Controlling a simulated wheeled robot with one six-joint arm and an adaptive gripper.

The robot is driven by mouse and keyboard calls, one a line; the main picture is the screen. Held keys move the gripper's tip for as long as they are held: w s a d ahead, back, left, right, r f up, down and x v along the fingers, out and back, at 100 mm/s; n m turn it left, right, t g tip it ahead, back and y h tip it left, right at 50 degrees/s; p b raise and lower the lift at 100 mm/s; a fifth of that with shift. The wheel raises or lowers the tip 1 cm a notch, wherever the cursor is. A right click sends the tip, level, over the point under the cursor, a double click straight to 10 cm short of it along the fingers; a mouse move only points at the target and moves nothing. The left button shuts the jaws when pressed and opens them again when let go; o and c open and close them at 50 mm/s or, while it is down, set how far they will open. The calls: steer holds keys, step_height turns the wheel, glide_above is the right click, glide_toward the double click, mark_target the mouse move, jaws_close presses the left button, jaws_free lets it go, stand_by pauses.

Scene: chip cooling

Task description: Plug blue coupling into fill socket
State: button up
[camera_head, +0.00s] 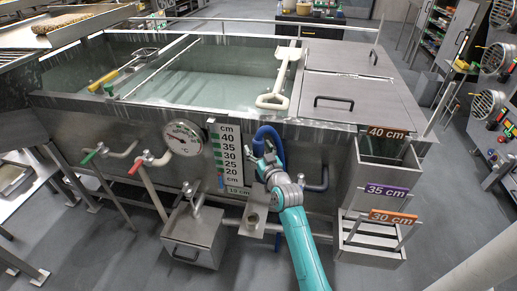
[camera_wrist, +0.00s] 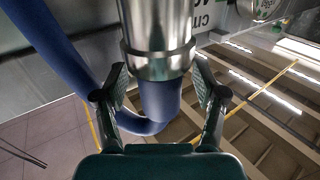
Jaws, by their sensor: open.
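The blue hose (camera_head: 268,138) arches over the tank's front wall, right of the depth scale. In the wrist view the blue hose (camera_wrist: 60,50) loops round to a metal cylindrical coupling (camera_wrist: 157,35). My gripper (camera_head: 262,172) is at the tank front, just below the hose arch. In the wrist view my gripper (camera_wrist: 160,88) is open, one finger on each side of the hose end near the coupling's collar. Contact with either finger cannot be made out. A bracket with a round fitting (camera_head: 253,218) stands below my gripper; whether it is the fill socket is unclear.
The water tank (camera_head: 220,75) has a dial thermometer (camera_head: 184,138) and depth scale (camera_head: 225,155) on its front. A lidded metal box (camera_head: 195,238) stands left of my arm. Stepped trays (camera_head: 372,240) stand to the right. Grey floor is clear in front.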

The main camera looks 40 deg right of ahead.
steer(key=v, duration=1.2)
stand_by(0.4)
steer(key=s+a+f+n+g+y, duration=0.1)
steer(key=s+a+f, duration=0.3)
steer(key=s+a, duration=0.4)
steer(key=s+a+f+y, duration=0.1)
steer(key=s+a+f, duration=0.4)
steer(key=s, duration=0.4)
steer(key=s+a+r+n+y, duration=0.1)
steer(key=s+a, duration=0.2)
steer(key=s, duration=0.4)
steer(key=s+a+r+n+y, duration=0.1)
steer(key=s+a+r, duration=0.1)
steer(key=s, duration=0.5)
steer(key=s+a+r+g+y, duration=0.1)
steer(key=s+a+r, duration=0.1)
steer(key=s+a, duration=0.2)
steer(key=s, duration=0.3)
steer(key=shift+s+a+r+n+y, duration=0.25)
steer(key=shift+a+n+y, duration=0.05)
steer(key=shift+n+y, duration=0.1)
